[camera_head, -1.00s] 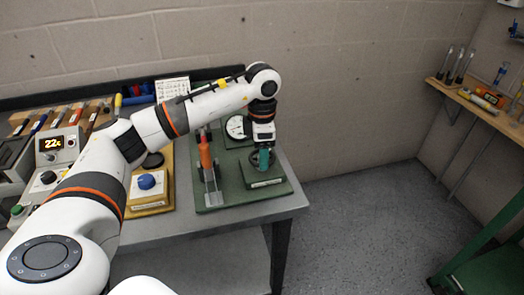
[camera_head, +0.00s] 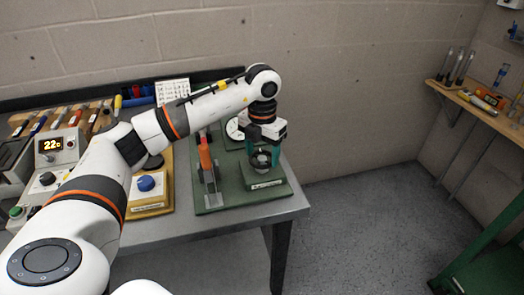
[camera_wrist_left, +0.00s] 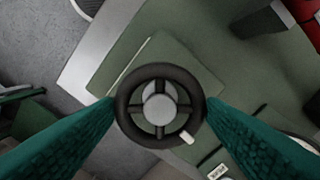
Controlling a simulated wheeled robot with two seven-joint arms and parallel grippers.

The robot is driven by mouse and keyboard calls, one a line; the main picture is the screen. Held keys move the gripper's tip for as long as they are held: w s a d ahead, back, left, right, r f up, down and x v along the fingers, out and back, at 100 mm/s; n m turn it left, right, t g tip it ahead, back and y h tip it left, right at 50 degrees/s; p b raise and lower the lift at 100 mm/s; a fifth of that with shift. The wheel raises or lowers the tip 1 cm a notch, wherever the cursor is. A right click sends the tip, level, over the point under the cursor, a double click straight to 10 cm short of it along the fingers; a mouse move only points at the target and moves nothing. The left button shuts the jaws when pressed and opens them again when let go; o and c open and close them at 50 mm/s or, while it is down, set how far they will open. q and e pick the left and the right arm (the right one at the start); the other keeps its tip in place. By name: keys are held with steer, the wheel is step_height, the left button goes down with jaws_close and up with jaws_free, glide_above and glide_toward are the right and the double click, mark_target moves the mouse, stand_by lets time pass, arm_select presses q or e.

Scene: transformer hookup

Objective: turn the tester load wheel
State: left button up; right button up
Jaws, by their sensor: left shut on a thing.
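The load wheel (camera_head: 262,159) is a dark ring on a green block (camera_head: 266,184) at the right end of the bench. In the left wrist view the wheel (camera_wrist_left: 159,102) shows its spokes, silver hub and a small white mark on the lower right of its rim. My left gripper (camera_head: 263,155) points down over it. Its teal fingers (camera_wrist_left: 160,108) lie on opposite sides of the rim and are shut on it. My right gripper is not in view.
A round dial (camera_head: 235,129) stands behind the wheel. An orange-handled lever (camera_head: 206,158) is left of it on the green base. A blue knob (camera_head: 146,183) sits on a yellow box farther left. The floor right of the bench is clear.

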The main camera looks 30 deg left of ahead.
mark_target(262, 157)
arm_select(q)
steer(key=shift+n, duration=0.6)
steer(key=o, duration=1)
step_height(262, 157, up, 12)
stand_by(0.5)
